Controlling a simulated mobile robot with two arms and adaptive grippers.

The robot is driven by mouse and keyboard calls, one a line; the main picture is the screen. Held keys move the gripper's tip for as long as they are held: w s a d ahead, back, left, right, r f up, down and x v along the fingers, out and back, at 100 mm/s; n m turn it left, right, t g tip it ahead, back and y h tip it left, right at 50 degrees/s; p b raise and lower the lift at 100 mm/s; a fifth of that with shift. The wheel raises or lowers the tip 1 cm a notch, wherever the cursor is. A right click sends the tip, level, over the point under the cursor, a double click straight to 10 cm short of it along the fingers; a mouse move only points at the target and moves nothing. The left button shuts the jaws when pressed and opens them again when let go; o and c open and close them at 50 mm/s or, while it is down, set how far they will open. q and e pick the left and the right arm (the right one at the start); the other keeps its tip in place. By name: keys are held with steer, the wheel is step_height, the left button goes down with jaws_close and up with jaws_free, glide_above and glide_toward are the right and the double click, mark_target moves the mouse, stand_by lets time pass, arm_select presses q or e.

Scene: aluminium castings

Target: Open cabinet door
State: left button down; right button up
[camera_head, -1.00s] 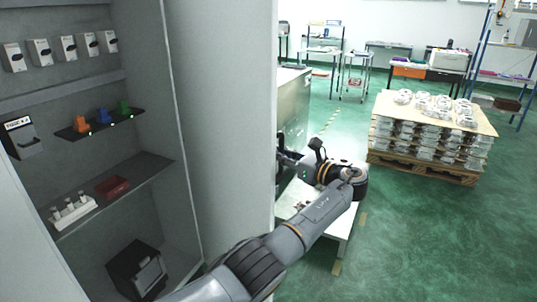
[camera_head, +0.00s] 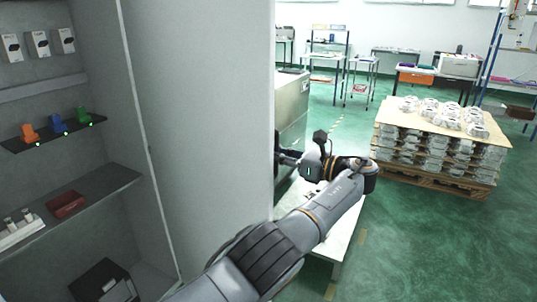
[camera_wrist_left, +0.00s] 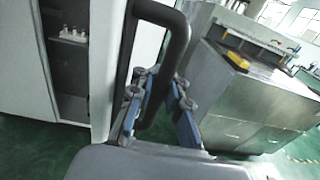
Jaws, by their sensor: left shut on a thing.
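The cabinet door (camera_head: 205,120) stands open, its inner face toward me in the head view. The cabinet interior (camera_head: 55,140) shows at the left. In the left wrist view a dark bar handle (camera_wrist_left: 178,45) stands out from the pale door (camera_wrist_left: 102,70). My left gripper (camera_wrist_left: 160,105) is shut on the handle, with its blue-edged fingers on either side of the bar. In the head view the gripper end is partly hidden behind the door's free edge. My right gripper does not show.
Shelves hold coloured clips (camera_head: 60,124), a red box (camera_head: 66,204) and a dark bin (camera_head: 105,284). A low white table (camera_head: 340,240) stands behind my arm. A pallet of castings (camera_head: 440,145) stands at the right. Green floor (camera_head: 430,250) is clear in front of it.

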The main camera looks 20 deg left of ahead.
arm_select(q)
steer(key=shift+d+f, duration=0.2)
steer(key=shift+f, duration=0.05)
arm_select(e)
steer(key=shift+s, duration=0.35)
